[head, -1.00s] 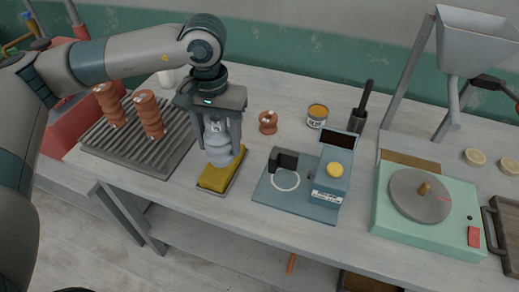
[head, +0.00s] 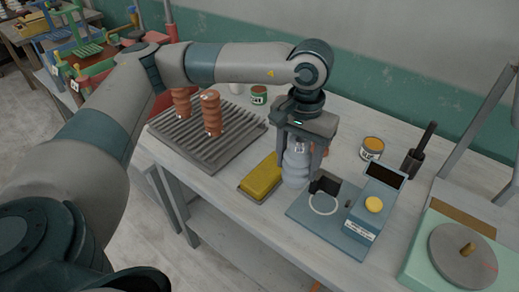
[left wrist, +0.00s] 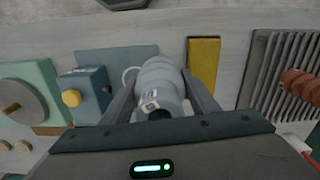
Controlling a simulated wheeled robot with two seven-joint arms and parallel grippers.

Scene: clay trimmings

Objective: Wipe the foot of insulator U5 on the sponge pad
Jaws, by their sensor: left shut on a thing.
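A pale grey ribbed insulator (head: 295,175) is upright between the fingers of my left gripper (head: 298,164), which is shut on it. It also shows in the left wrist view (left wrist: 160,80) with a small label too small to read; I cannot confirm it is U5. The yellow sponge pad (head: 262,177) lies on a dark tray just left of the insulator in the head view. It also shows in the left wrist view (left wrist: 203,62), apart from the insulator. I cannot tell whether the insulator's foot touches the bench. My right gripper is not in view.
A blue-grey device (head: 375,208) with a yellow button and a white ring on its plate stands close right of the insulator. A ribbed rack (head: 180,148) holding brown insulators (head: 211,115) stands to the left.

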